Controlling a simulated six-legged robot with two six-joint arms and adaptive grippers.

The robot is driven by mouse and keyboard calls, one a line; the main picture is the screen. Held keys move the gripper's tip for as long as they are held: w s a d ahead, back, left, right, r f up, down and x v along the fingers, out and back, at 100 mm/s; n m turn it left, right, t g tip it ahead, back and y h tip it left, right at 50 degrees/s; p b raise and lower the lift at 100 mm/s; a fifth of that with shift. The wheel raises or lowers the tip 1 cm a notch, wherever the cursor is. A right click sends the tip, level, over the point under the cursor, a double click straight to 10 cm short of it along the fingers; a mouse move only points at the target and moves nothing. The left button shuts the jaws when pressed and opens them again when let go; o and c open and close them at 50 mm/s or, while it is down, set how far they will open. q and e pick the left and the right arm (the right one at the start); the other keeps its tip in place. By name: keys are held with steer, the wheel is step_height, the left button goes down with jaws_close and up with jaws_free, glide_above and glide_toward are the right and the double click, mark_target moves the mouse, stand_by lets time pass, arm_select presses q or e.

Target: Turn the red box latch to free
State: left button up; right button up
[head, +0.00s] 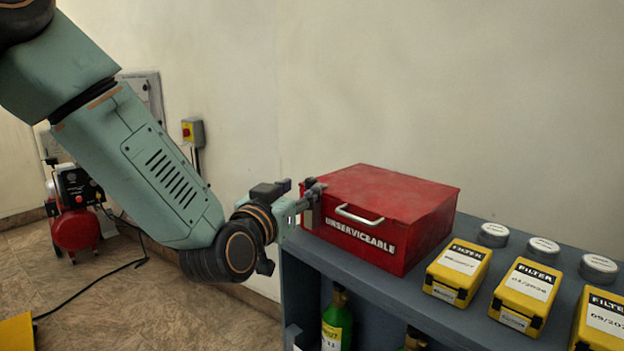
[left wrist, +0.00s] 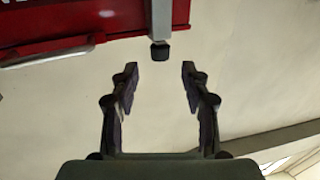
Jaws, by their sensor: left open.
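The red box (head: 385,195), lettered "UNSERVICEABLE", sits at the left end of a blue-grey bench with its lid down and a metal handle on the front. My left gripper (head: 311,188) is at the box's left front corner and hides part of it. In the left wrist view the left gripper (left wrist: 160,72) is open and empty. A grey bar with a black tip, which looks like the latch (left wrist: 161,22), lies against the red box (left wrist: 80,20). Its tip is just beyond the gap between the fingertips, roughly centred. My right gripper is not in view.
Several yellow filter boxes (head: 459,272) and round grey tins (head: 494,235) stand on the bench (head: 385,292) right of the red box. Green bottles (head: 337,322) stand on the shelf below. A red compressor (head: 75,229) with a cable is on the floor at left.

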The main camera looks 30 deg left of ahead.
mark_target(310, 183)
arm_select(q)
steer(key=w, duration=0.5)
steer(key=shift+a+f+p, duration=0.2)
steer(key=shift+p, duration=0.1)
steer(key=shift+w, duration=0.5)
steer(key=shift+d+r, duration=0.1)
steer(key=shift+r, duration=0.1)
steer(key=shift+w+f, duration=0.2)
steer(key=shift+w, duration=0.1)
steer(key=shift+c, duration=1.3)
steer(key=shift+s, duration=0.15)
jaws_close()
